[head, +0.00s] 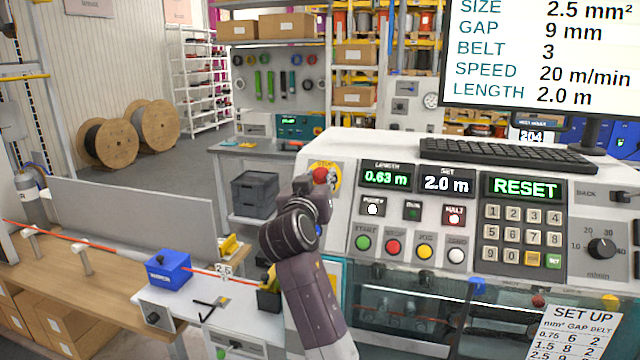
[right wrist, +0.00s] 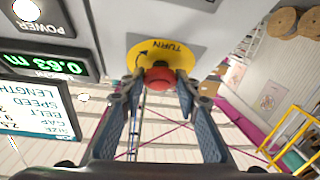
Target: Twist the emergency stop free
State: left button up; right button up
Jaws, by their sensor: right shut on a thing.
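The emergency stop is a red mushroom button (head: 320,174) on a yellow disc (head: 327,178) at the left end of the console's sloped panel. In the right wrist view the red button (right wrist: 160,79) sits in front of the yellow disc (right wrist: 178,57), which reads TURN with an arrow. My right gripper (right wrist: 158,88) is shut on the red button, one finger on each side of it. In the head view my right arm reaches up to the button and its wrist hides part of the disc. My left gripper is not in view.
The console panel holds green, red, yellow and white buttons, a keypad (head: 521,238) and displays reading 0.63 m, 2.0 m and RESET. A keyboard (head: 505,153) lies on top. A blue block (head: 168,268) stands on the bench to the left, with an orange cable running through it.

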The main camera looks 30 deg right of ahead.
jog(key=m+g+b, duration=0.1)
jog(key=m+b, duration=0.1)
jog(key=m+g+h+b, duration=0.1)
jog(key=m+b, duration=0.1)
jog(key=b, duration=0.1)
jog(key=m+g+h+b, duration=0.1)
jog(key=b, duration=0.2)
jog(key=shift+w+a+f+m, duration=0.15)
jog(key=shift+f+m, duration=0.1)
jog(key=shift+m, duration=0.15)
jog(key=shift+r+m+g+h+b, duration=0.15)
jog(key=shift+m+g+h+b, duration=0.3)
jog(key=shift+m+b, duration=0.45)
jog(key=shift+r+m+g+h+b, duration=0.2)
jog(key=shift+m+g+b, duration=0.25)
jog(key=shift+m+g, duration=0.55)
jog(key=shift+m, duration=0.3)
jog(key=o, duration=1.2)
jog(key=v, duration=1.2)
jog(key=shift+f, duration=0.1)
